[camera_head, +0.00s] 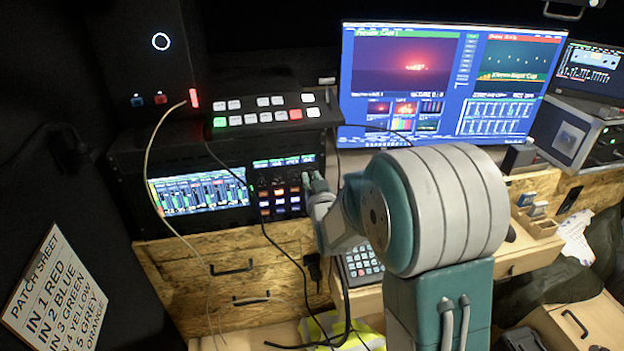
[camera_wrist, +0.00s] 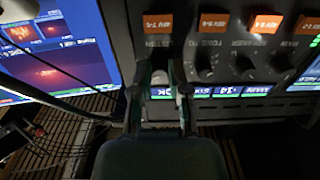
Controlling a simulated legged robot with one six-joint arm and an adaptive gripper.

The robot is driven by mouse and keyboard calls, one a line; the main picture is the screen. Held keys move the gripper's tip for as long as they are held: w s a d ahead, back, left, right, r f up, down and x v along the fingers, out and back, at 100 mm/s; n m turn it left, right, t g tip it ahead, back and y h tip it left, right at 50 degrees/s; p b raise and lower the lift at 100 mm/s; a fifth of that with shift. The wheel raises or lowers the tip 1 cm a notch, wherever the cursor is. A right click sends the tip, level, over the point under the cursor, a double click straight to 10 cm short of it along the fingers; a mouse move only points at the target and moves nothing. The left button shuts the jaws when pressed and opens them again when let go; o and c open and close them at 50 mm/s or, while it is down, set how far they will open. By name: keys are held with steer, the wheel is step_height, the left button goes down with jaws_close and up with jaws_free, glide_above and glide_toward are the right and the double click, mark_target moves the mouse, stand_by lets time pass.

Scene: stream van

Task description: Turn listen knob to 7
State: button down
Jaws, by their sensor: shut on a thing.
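My gripper (camera_head: 314,183) reaches the right end of the knob row on the black rack panel (camera_head: 130,180). In the wrist view my gripper (camera_wrist: 160,82) is shut around a small grey knob (camera_wrist: 161,74), with one finger on each side of it. Most of this knob is hidden by the fingers. Its pointer and scale cannot be read, so I cannot tell its setting. An orange button (camera_wrist: 158,23) and a small lit display (camera_wrist: 162,93) line up with it. Similar dark knobs (camera_wrist: 205,66) stand in the same row, apart from my gripper.
A lit meter screen (camera_head: 198,192) is left of the knobs, and a button switcher (camera_head: 270,115) sits above. A large monitor (camera_head: 450,85) stands at right. Loose cables (camera_head: 160,150) hang in front of the rack. A patch sheet (camera_head: 55,295) is at lower left.

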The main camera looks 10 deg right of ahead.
steer(key=shift+m, duration=1.6)
steer(key=c, duration=0.9)
jaws_free()
steer(key=s, duration=1.2)
steer(key=shift+a+f, duration=0.1)
